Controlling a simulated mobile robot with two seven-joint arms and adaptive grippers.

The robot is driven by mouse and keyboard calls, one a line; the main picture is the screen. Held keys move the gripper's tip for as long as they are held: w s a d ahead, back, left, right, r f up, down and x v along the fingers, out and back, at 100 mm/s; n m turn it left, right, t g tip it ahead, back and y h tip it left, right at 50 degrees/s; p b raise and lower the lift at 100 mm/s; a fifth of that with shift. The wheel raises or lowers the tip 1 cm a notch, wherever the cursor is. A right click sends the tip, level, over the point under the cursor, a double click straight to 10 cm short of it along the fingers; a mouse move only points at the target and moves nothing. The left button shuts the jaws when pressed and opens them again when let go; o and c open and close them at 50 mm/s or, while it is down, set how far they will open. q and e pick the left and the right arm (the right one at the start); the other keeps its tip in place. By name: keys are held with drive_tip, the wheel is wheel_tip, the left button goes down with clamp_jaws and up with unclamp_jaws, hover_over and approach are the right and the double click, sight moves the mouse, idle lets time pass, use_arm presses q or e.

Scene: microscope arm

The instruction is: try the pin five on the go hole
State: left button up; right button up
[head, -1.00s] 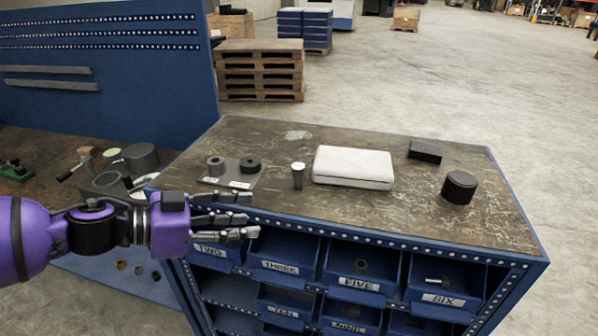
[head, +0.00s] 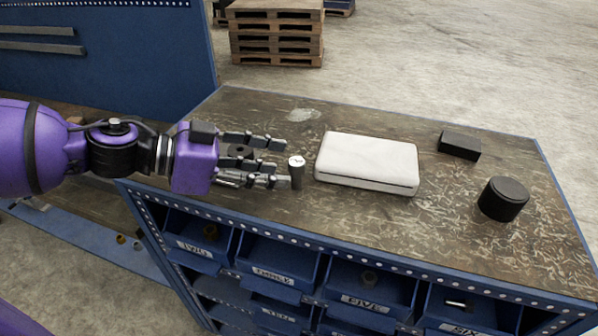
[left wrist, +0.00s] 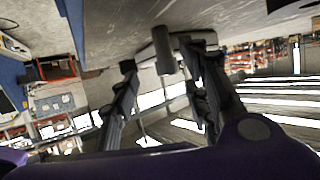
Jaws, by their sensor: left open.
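The pin (head: 297,176), a small dark grey cylinder with a white marked top, stands upright on the cabinet top, just left of the white case. My left gripper (head: 284,163) is open, its fingers pointing right, with the tips at the pin's left side. In the left wrist view the pin (left wrist: 162,52) shows near the tips of the spread fingers (left wrist: 154,56); I cannot tell whether they touch it. A black ring (head: 237,150) shows between the fingers. The gripper hides most of the plate with the holes. My right gripper is not in view.
A white case (head: 368,160) lies just right of the pin. A black block (head: 460,146) and a black cylinder (head: 503,199) stand farther right. Labelled blue bins (head: 370,288) sit below the front edge. The top behind the case is clear.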

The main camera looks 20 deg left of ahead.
sight(289, 168)
use_arm(q)
drive_tip(key=w+d+f+b, duration=0.2)
drive_tip(key=b, duration=0.1)
drive_tip(key=shift+w+d+f, duration=0.1)
drive_tip(key=shift+w+f, duration=0.05)
drive_tip(key=shift+f, duration=0.05)
drive_tip(key=shift+w+d, duration=0.15)
drive_tip(key=shift+d, duration=0.1)
drive_tip(key=shift+d+r+b, duration=0.1)
drive_tip(key=shift+r+b, duration=0.05)
drive_tip(key=shift+b, duration=0.15)
drive_tip(key=shift+r, duration=0.2)
clamp_jaws()
